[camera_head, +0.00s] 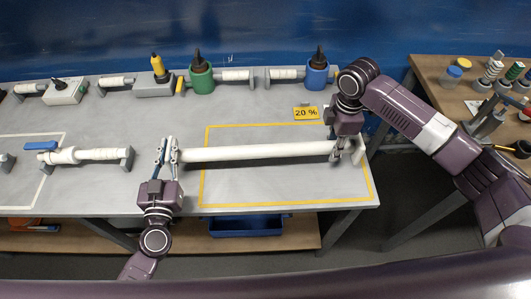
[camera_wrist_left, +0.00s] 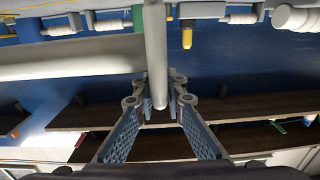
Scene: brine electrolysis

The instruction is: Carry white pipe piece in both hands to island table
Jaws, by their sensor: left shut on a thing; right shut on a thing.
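A long white pipe piece (camera_head: 258,152) runs left to right over the yellow-outlined area of the grey table (camera_head: 290,196). My left gripper (camera_head: 168,150) is shut on its left end. My right gripper (camera_head: 345,152) is shut on its right end, by the table's right edge. In the left wrist view, the pipe (camera_wrist_left: 155,55) stands between the left fingers (camera_wrist_left: 160,104), its rounded end near the fingertips. The pipe looks level; whether it touches the tabletop I cannot tell. None of the frames marks a table as the island table.
Green (camera_head: 202,76) and blue (camera_head: 317,72) holders stand at the back, near a yellow 20 % sign (camera_head: 306,113). Another pipe with a blue valve handle (camera_head: 90,155) sits at left. A wooden table (camera_head: 440,95) with jars stands right, across a gap. A blue bin (camera_head: 245,226) is below.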

